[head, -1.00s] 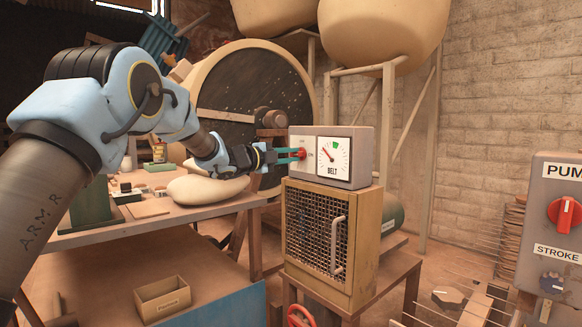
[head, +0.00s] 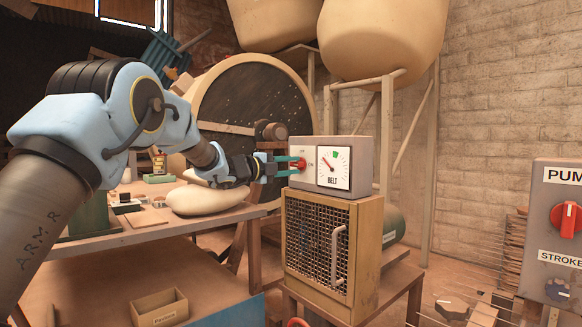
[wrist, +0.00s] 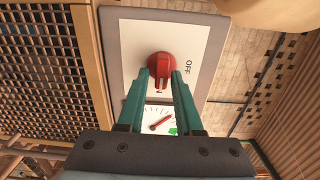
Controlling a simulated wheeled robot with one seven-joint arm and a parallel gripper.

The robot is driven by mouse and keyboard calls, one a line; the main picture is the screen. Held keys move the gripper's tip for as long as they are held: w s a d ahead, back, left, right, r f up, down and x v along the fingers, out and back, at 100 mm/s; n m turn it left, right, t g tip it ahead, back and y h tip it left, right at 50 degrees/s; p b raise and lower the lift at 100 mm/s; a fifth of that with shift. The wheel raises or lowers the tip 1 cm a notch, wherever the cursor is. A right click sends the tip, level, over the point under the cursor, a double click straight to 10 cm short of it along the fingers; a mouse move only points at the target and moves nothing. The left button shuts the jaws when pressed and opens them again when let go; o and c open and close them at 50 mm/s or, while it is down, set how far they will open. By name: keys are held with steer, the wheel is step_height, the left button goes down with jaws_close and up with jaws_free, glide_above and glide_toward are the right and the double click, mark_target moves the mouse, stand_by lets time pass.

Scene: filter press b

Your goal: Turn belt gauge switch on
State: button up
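The belt gauge switch is a red knob (head: 299,164) on the white left panel of a grey box marked BELT (head: 355,147). My gripper (head: 297,165) reaches it from the left, with one green finger above the knob and one below. In the wrist view the red knob (wrist: 158,68) sits between the fingertips of my gripper (wrist: 161,76), with no clear gap on either side. Its bar points between the fingers, away from the OFF label beside it. The fingers partly hide the other label. The dial needle points to the upper left, outside the green band.
The box stands on a mesh-fronted tan heater (head: 325,240) with a bar handle. A bench with a pale sack (head: 207,197) is at the left, under my arm. A pump panel (head: 560,230) with another red knob stands at the right edge.

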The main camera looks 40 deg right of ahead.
steer(key=shift+o, duration=1)
steer(key=a, duration=1)
steer(key=shift+w+a, duration=0.3)
steer(key=shift+a, duration=0.1)
